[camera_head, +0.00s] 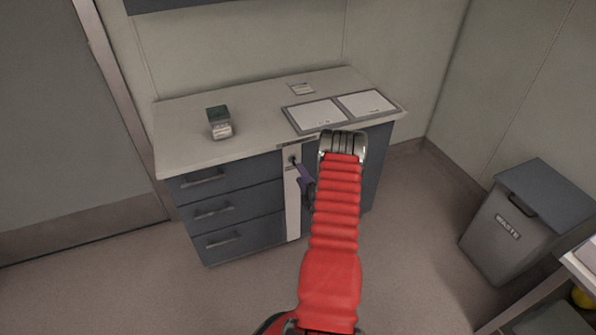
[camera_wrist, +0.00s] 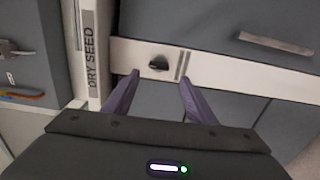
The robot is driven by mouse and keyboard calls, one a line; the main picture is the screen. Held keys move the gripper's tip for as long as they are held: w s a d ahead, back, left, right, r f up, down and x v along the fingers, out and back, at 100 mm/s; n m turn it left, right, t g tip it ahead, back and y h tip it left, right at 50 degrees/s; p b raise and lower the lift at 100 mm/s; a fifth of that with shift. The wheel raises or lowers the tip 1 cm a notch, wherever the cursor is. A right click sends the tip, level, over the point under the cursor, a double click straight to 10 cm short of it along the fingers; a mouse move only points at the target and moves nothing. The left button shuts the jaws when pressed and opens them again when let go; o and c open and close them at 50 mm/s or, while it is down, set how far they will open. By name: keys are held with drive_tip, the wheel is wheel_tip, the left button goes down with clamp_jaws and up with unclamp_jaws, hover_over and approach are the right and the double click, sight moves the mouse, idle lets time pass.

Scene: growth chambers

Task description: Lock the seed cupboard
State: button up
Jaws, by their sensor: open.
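The seed cupboard front is part of a grey counter unit. A pale strip (camera_head: 292,205) runs down between the drawers and the dark cupboard door (camera_head: 375,165). Contact cannot be told. My red arm hides part of the door.
The countertop (camera_head: 250,105) holds a small green-topped item (camera_head: 219,122), two white panels in a dark tray (camera_head: 399,108) and a small card (camera_head: 301,88). Drawers (camera_head: 225,210) are left of the strip. A waste bin (camera_head: 505,235) stands at right. Floor in front is clear.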

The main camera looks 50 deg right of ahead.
drive_tip(key=v, duration=0.8)
idle(0.5)
